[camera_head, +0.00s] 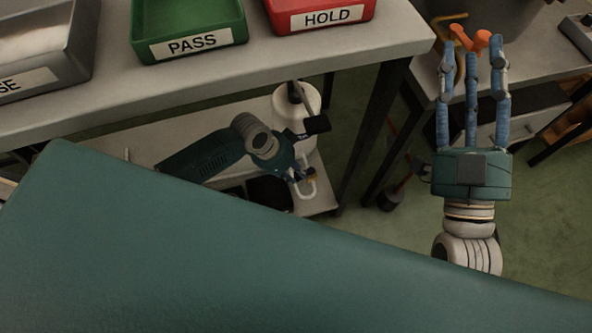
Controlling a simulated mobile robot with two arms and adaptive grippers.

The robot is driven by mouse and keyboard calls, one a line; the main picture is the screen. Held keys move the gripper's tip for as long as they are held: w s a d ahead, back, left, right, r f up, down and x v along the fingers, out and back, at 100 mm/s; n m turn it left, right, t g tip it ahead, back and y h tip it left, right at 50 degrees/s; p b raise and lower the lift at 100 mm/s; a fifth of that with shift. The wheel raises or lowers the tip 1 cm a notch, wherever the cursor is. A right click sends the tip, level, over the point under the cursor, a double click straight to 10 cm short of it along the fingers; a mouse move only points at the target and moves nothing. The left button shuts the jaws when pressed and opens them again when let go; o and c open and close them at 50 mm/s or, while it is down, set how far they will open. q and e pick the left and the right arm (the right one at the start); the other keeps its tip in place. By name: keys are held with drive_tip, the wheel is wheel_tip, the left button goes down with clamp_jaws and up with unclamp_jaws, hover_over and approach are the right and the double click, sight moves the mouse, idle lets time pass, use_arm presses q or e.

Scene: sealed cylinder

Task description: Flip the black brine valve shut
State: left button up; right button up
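My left gripper (297,168) is low under the bench, in front of a white cylinder (308,100). It is seen from behind and its fingers are mostly hidden, so I cannot tell whether it is open or shut. A small black block (316,124) shows beside it at the upper right; I cannot tell whether this is the brine valve's handle or whether it touches the gripper. A white bent pipe (308,190) shows just below the gripper. My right gripper (473,62) is open, its blue fingers pointing up the picture, and appears empty.
A green PASS tray (190,45) and a red HOLD tray (320,16) stand on the bench (230,86) above. An orange part (484,40) shows behind the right fingertips, near a grey vessel (500,12). Bench legs stand between the grippers.

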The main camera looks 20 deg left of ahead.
use_arm(q)
drive_tip(key=shift+w+r, duration=0.1)
drive_tip(key=shift+w, duration=0.05)
clamp_jaws()
drive_tip(key=shift+w+a+r+m+g+h, duration=0.1)
drive_tip(key=shift+w+a+m+g+h, duration=0.25)
drive_tip(key=shift+m, duration=0.6)
drive_tip(key=shift+w+a+m+g+y, duration=0.1)
drive_tip(key=shift+w+m+g, duration=0.15)
drive_tip(key=shift+w+m, duration=0.5)
drive_tip(key=o, duration=0.7)
unclamp_jaws()
drive_tip(key=shift+s+d, duration=0.1)
drive_tip(key=shift+s, duration=0.1)
use_arm(e)
drive_tip(key=shift+s+r+t, duration=0.3)
drive_tip(key=shift+s+r, duration=0.05)
drive_tip(key=shift+r, duration=0.25)
use_arm(q)
drive_tip(key=shift+s, duration=0.15)
drive_tip(key=v, duration=1.2)
